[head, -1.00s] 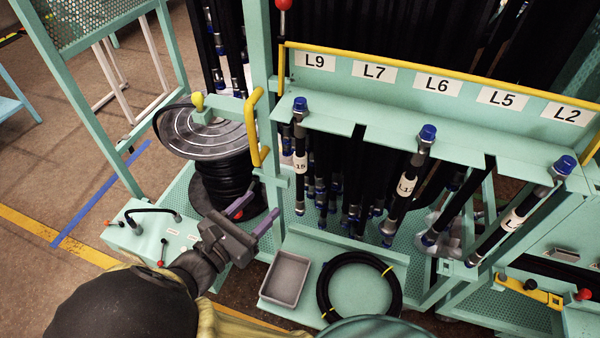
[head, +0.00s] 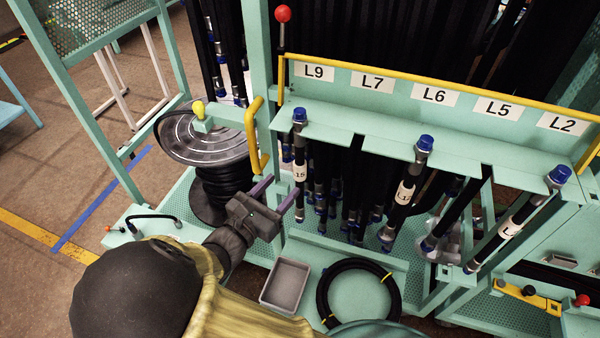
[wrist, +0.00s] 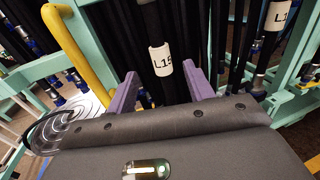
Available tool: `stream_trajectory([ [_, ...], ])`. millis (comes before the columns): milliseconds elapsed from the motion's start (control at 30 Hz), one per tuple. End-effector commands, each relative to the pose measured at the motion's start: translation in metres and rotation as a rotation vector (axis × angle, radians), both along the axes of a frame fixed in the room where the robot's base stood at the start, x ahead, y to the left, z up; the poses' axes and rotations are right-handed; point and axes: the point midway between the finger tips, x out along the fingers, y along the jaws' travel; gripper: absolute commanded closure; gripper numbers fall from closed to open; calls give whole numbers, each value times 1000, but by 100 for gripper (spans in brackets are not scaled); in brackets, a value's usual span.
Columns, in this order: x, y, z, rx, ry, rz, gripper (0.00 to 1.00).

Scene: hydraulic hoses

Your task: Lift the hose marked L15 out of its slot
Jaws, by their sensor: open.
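The hose marked L15 (head: 300,172) hangs upright in the leftmost slot of the green rack (head: 370,128), its blue-capped end fitting above the slot edge. Its white label also shows in the wrist view (wrist: 161,60), reading L15. My gripper (head: 277,190) is open just left of this hose at about label height, or slightly below. In the wrist view the purple fingers (wrist: 160,85) stand on either side of the hose's line, with the hose ahead between them. I cannot tell whether the hose is fully between the fingertips; neither finger visibly grips it.
A yellow handle (head: 258,138) and a hose reel (head: 205,140) stand left of the slot. Another labelled hose (head: 405,190) hangs to the right, and one more (head: 512,225) at far right. A grey tray (head: 286,284) and a coiled hose (head: 358,290) lie below.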

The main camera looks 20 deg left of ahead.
Motion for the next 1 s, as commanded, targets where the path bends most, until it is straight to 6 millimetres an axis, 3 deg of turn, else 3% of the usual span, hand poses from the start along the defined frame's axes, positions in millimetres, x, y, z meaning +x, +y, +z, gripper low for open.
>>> stream_trajectory([
  [200, 29, -11, 1, 0, 0, -1, 48],
  [667, 38, -14, 1, -1, -1, -2, 48],
  [1000, 79, -29, -1, 0, -1, -2, 48],
])
